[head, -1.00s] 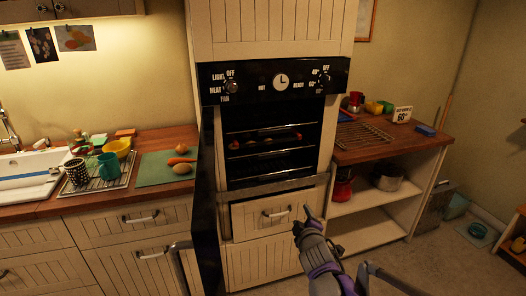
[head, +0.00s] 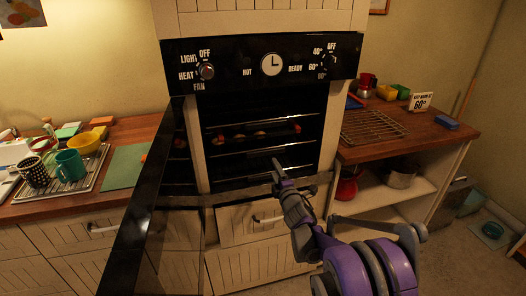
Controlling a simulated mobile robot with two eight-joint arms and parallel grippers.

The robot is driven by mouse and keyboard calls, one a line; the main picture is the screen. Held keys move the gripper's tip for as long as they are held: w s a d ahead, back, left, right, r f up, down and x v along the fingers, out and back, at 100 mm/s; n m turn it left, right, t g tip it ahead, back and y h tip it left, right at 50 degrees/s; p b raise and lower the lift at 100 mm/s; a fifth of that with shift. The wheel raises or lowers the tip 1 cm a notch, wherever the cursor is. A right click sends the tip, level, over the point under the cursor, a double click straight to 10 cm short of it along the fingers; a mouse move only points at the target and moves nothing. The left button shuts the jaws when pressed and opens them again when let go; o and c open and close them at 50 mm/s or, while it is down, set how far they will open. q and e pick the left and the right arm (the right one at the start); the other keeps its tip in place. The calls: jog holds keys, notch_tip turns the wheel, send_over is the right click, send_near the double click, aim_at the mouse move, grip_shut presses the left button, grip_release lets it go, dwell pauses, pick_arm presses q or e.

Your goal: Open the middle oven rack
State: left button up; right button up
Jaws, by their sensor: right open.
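The oven stands ahead with its black control panel (head: 262,62) on top and its dark glass door (head: 135,215) swung open to the left. Inside the dark cavity, an upper rack (head: 255,124) carries small items with red ends. The middle oven rack (head: 235,153) shows below it as a thin metal edge, pushed in. My right gripper (head: 278,170) is in front of the cavity's lower part, pointing up toward the racks. It is open and holds nothing; whether it touches a rack cannot be told. My left gripper is out of view.
The left counter holds a green cup (head: 70,165), a yellow bowl (head: 84,142) and a green board (head: 124,166). A drawer (head: 250,222) is below the oven.

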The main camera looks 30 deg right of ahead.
aim_at(266, 154)
jog(key=p+x, duration=0.1)
jog(key=x, duration=0.9)
jog(key=shift+w+r, duration=0.1)
jog(key=shift+w, duration=0.1)
jog(key=shift+c, duration=0.3)
jog(key=shift+s, duration=0.1)
grip_shut()
jog(key=shift+s+a, duration=0.1)
dwell(0.6)
